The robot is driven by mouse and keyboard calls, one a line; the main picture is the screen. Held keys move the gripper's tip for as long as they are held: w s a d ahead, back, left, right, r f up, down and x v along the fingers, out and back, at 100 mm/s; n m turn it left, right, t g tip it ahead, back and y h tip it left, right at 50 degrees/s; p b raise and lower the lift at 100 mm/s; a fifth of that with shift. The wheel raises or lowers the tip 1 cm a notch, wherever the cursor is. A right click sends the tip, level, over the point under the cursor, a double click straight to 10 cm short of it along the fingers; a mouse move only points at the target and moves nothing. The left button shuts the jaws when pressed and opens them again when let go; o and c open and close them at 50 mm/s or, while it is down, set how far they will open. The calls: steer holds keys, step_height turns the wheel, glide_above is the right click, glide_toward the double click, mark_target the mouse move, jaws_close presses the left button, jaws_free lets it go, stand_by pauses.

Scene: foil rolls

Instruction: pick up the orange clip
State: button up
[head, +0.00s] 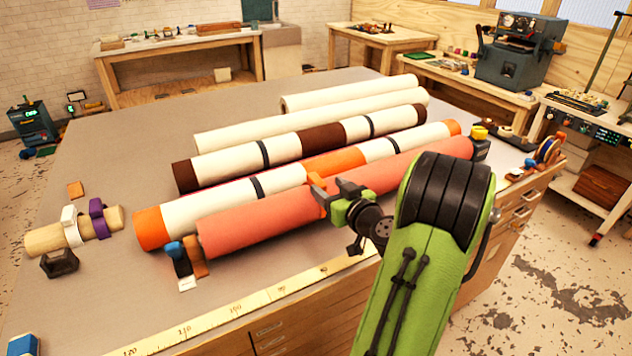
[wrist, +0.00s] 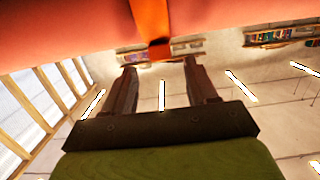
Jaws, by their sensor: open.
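An orange clip (head: 316,181) sits around the salmon-coloured roll (head: 270,218) near its middle. In the wrist view the orange clip (wrist: 153,22) hangs down over the salmon roll (wrist: 60,30), its lower end narrow and dark. My gripper (head: 330,194) is beside the roll on its near side, right at the clip, and partly covers it in the head view. In the wrist view my gripper (wrist: 160,70) is open, its two fingers pointing at the clip, with the clip's lower end between the fingertip lines. I cannot tell whether they touch.
Several long white, brown and orange-banded rolls lie behind the salmon one, with black bands (head: 263,153). Blue (head: 175,252) and brown (head: 196,262) pieces stand at its left end. A measuring tape (head: 240,308) runs along the front edge. A wooden roll (head: 45,240) carries white and purple clips.

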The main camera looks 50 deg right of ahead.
mark_target(318, 181)
steer(key=p+x, duration=0.2)
steer(key=x, duration=0.4)
steer(key=shift+w+f, duration=0.2)
steer(key=shift+w, duration=0.2)
steer(key=shift+s+a, duration=0.1)
steer(key=shift+s, duration=0.05)
steer(key=shift+c, duration=0.4)
steer(key=c, duration=1)
